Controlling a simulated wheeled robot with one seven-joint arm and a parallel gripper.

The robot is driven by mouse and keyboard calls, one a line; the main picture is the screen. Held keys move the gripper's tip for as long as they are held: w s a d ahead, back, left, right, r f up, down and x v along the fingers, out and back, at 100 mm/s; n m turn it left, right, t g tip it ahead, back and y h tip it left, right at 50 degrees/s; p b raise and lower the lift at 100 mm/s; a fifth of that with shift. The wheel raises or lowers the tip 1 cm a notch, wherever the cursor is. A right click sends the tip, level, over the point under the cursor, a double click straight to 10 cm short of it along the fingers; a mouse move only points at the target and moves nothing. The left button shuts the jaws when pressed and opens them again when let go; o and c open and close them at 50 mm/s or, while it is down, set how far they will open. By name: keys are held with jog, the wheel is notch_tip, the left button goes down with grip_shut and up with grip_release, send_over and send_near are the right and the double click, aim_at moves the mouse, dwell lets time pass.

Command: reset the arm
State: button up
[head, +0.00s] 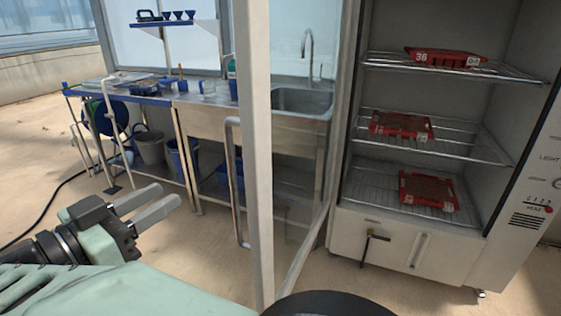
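My gripper (154,205) is at the lower left of the head view. Its two grey fingers point right and stand apart with a gap between them, and nothing shows in the gap. My pale green arm fills the lower left corner. The gripper is in free space, left of the open glass door (257,150) and its vertical handle (236,180), apart from both.
A steel sink (300,101) and a workbench (150,99) stand behind. Buckets (150,148) sit under the bench. A black cable (45,222) lies on the floor at left.

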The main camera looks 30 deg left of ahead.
jog(key=shift+s, duration=0.4)
jog(key=shift+r, duration=0.15)
